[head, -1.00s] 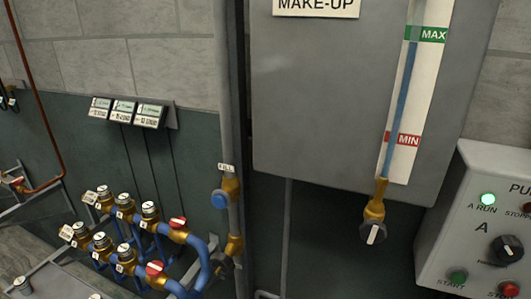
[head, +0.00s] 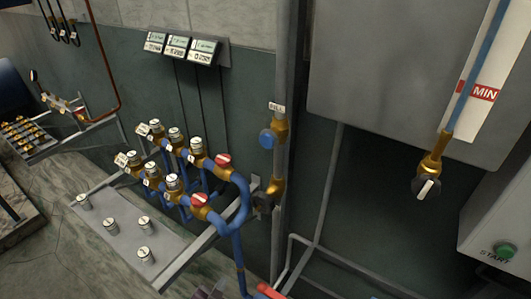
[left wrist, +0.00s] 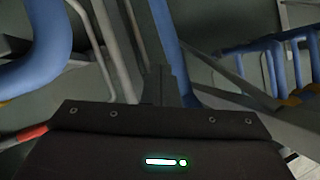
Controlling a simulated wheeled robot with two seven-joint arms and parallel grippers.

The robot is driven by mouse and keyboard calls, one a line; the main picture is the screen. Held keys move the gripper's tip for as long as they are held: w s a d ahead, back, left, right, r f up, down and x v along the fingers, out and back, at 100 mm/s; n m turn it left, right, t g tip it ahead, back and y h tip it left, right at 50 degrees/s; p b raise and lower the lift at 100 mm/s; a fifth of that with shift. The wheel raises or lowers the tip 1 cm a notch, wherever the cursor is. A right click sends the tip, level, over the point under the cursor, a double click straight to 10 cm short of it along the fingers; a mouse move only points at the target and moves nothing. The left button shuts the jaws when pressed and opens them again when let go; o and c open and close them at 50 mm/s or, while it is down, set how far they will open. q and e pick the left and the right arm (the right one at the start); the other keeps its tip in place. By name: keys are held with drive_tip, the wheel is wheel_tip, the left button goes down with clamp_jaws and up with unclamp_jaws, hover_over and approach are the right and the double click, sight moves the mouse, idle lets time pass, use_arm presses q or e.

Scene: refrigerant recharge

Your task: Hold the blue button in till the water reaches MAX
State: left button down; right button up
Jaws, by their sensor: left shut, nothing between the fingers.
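The round blue button (head: 267,139) sits on the brass valve of the vertical pipe, under a small tag that appears to read FILL. Nothing touches it in the head view. The sight glass (head: 474,65) on the grey tank shows blue water from below the red MIN mark (head: 477,92) up past the top edge of the picture. The MAX mark and the water's top are out of view. My left gripper (left wrist: 160,85) is shut and empty in the left wrist view, among blurred pipes, with no button visible there. My right gripper is not in view.
Blue pipes with brass valves and red caps (head: 224,160) stand left of the button. A metal shelf (head: 130,240) lies below them. A grey pipe (head: 327,200) runs down right of the button. The wall between pipe and tank is clear.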

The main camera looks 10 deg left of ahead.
use_arm(q)
drive_tip(key=w+d+r+m+t+h, duration=0.1)
drive_tip(key=w+d+r+t, duration=0.2)
drive_tip(key=r, duration=0.9)
drive_tip(key=w+d+r+m+t+h, duration=0.1)
drive_tip(key=w+r+t, duration=0.3)
drive_tip(key=r, duration=0.9)
drive_tip(key=m+t+h+b, duration=0.1)
drive_tip(key=m+t+h, duration=0.25)
drive_tip(key=t, duration=0.25)
approach(268, 140)
drive_tip(key=s+a+r, duration=0.3)
drive_tip(key=s+r, duration=0.2)
drive_tip(key=shift+s+a+n+h, duration=0.1)
drive_tip(key=shift+a+n+h, duration=0.15)
drive_tip(key=shift+n, duration=0.1)
drive_tip(key=w+d+b, duration=0.2)
drive_tip(key=w+d, duration=0.1)
drive_tip(key=w, duration=0.5)
drive_tip(key=shift+w, duration=0.2)
drive_tip(key=shift+w+d+b, duration=0.1)
drive_tip(key=shift+w+b, duration=0.05)
drive_tip(key=shift+b, duration=0.15)
